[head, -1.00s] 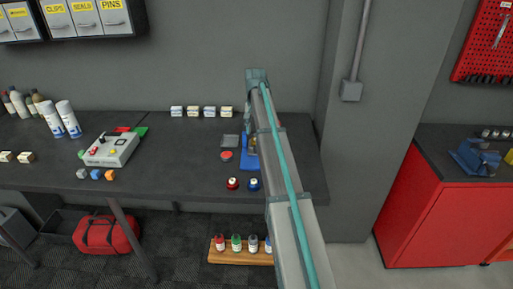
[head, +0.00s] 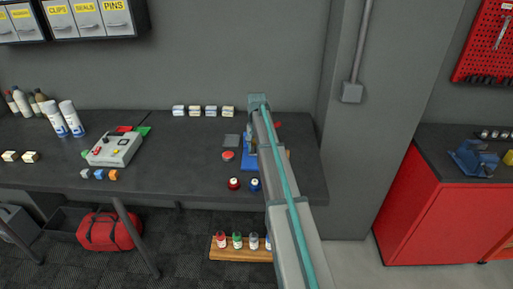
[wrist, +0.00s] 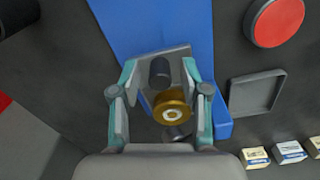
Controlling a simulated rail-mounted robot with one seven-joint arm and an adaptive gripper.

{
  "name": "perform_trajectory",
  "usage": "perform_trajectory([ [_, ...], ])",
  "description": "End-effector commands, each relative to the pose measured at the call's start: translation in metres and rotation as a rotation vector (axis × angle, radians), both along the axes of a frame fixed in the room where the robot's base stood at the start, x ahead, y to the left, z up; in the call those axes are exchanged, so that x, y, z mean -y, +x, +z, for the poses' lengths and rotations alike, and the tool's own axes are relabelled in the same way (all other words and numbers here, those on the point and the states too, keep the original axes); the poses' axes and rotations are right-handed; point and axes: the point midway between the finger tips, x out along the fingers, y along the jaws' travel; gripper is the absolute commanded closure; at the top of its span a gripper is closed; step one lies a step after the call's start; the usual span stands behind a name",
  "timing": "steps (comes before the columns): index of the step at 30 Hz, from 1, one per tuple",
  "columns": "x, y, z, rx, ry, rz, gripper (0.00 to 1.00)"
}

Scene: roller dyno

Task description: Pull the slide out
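In the wrist view a blue base (wrist: 140,35) carries a grey plate (wrist: 180,57), a dark round peg (wrist: 159,72) and a brass knob (wrist: 172,107) with a pale hexagonal centre. I take these for the slide unit, but cannot tell which part slides. My gripper (wrist: 158,66) is open over the unit, with the peg and knob between its fingers in the picture. The knob lies close to the right finger, with a gap to the left one; contact is unclear. In the head view the blue base (head: 248,164) shows beside my arm, which hides much of it.
A red button (head: 228,155) and a grey square tray (head: 231,140) lie left of the base. A control box (head: 115,149) is farther left. Bare bench lies between.

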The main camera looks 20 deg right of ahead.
Motion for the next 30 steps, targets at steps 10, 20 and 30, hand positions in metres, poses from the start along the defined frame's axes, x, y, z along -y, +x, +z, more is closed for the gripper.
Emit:
perform_trajectory([
  [10,0.0,0.0,0.0,0.0,0.0,0.0,1.0],
  [20,-0.004,-0.009,0.0,0.0,0.0,0.0,1.0],
  [30,-0.043,-0.083,-0.001,0.001,-0.001,0.002,1.0],
])
